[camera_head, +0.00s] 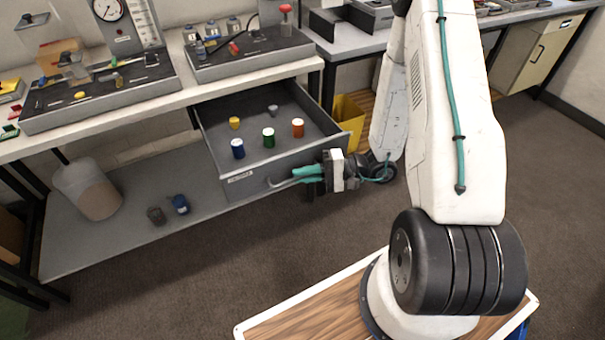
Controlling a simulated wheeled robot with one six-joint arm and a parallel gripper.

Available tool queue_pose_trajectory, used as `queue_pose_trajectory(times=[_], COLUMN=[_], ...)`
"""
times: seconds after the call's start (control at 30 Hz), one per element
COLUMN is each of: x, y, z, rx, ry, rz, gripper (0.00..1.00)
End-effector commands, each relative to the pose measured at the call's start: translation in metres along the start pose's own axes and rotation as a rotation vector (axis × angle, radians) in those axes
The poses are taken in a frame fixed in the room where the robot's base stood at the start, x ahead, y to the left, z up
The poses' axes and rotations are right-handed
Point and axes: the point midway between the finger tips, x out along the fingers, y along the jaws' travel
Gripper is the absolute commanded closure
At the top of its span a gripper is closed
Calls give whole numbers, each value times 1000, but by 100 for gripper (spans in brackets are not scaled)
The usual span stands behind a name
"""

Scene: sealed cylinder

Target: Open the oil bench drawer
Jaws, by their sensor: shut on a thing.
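The grey drawer (236,163) hangs under the oil bench (180,97) and stands pulled well out, so its inside shows. A bar handle (284,183) sits on the drawer front. My gripper (307,174), with teal fingers, is shut on the handle at its right part. The fingers hide part of the handle.
A lower shelf (120,215) under the bench holds a translucent bin (88,190) and two small items. A yellow bin (348,120) stands right of the drawer. Gauges and trays fill the benchtop. The carpet (190,290) in front is clear.

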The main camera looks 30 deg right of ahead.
Motion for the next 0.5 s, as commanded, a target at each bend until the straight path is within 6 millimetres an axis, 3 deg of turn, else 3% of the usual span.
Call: queue_pose_trajectory(times=[0.1,0.13,0.2,0.5], x=[0,-1,-1,-2], y=[1,0,0,0], z=[0,0,0,-1], rx=[2,2,1,-1], ry=[0,1,2,2], rz=[1,1,1,0], gripper=[100,84,67,67])
